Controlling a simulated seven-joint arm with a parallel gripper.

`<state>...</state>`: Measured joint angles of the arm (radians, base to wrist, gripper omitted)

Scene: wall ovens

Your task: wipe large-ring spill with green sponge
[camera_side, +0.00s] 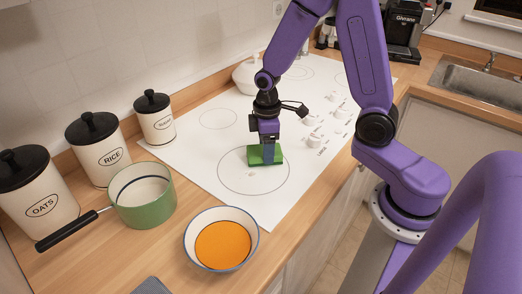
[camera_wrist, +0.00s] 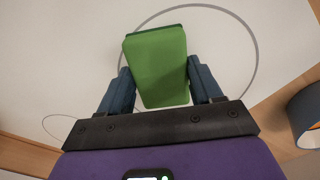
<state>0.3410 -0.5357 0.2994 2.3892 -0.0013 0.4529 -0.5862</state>
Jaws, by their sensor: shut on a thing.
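My gripper (camera_side: 266,152) is shut on the green sponge (camera_side: 277,157). In the wrist view the sponge (camera_wrist: 157,60) sits between the two dark fingers of my gripper (camera_wrist: 162,85). The sponge is at the far edge of the large ring (camera_side: 223,184) on the white cooktop (camera_side: 205,150), on or just above its surface; I cannot tell if it touches. A small pale mark, perhaps the spill (camera_side: 252,174), shows inside the large ring. The ring (camera_wrist: 256,60) also shows in the wrist view, partly hidden by the sponge.
A bowl of orange liquid (camera_side: 222,244) and a green pot (camera_side: 143,207) with a black handle stand at the front left. Canisters (camera_side: 154,120) line the wall. A white lidded pot (camera_side: 247,76) stands at the back. White knobs (camera_side: 313,139) are right of the sponge.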

